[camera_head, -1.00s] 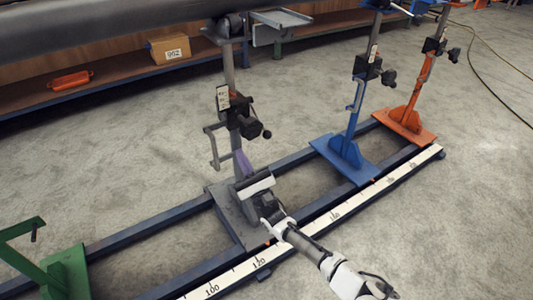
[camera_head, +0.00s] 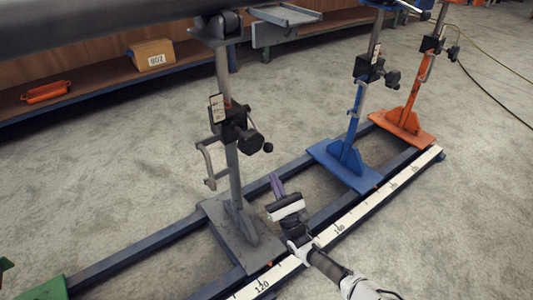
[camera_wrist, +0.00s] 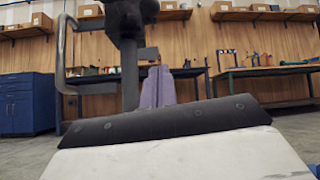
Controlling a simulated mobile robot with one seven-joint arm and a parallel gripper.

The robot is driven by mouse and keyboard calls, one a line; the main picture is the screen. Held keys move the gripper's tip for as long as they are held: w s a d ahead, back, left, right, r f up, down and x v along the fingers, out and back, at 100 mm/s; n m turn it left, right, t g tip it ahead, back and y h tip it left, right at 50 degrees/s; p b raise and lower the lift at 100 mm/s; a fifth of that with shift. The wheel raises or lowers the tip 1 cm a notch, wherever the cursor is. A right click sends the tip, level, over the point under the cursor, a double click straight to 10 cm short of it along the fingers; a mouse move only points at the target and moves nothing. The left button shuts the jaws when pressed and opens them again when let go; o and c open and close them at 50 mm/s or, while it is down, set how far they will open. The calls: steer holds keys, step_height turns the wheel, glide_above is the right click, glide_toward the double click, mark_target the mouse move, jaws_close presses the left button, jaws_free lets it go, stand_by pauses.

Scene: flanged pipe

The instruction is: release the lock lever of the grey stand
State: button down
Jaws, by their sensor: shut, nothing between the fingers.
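The grey stand (camera_head: 231,180) rises from a flat foot plate on the blue rail frame. Its black clamp block (camera_head: 233,124) carries a round knob and a short lever ending in a black ball (camera_head: 268,148), on the right side. A grey loop handle (camera_head: 207,165) sticks out left of the post. My gripper (camera_head: 276,181), with purple fingers, is shut and empty, low and to the right of the post, below the clamp block and apart from it. In the wrist view the shut fingers (camera_wrist: 158,86) point forward, with the black block (camera_wrist: 130,18) above left; its lever cannot be made out there.
The blue stand (camera_head: 345,150) and orange stand (camera_head: 408,118) stand to the right on the same frame. A white scale strip (camera_head: 345,226) runs along the frame's near side. A large dark pipe (camera_head: 90,22) lies overhead. Green stand parts (camera_head: 45,288) show lower left.

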steer(key=w+a+r+p, duration=0.2)
steer(key=w+r, duration=0.1)
steer(key=r, duration=0.5)
steer(key=shift+a+r, duration=0.2)
steer(key=shift+r, duration=0.15)
steer(key=shift+r+p, duration=0.25)
steer(key=shift+p, duration=0.15)
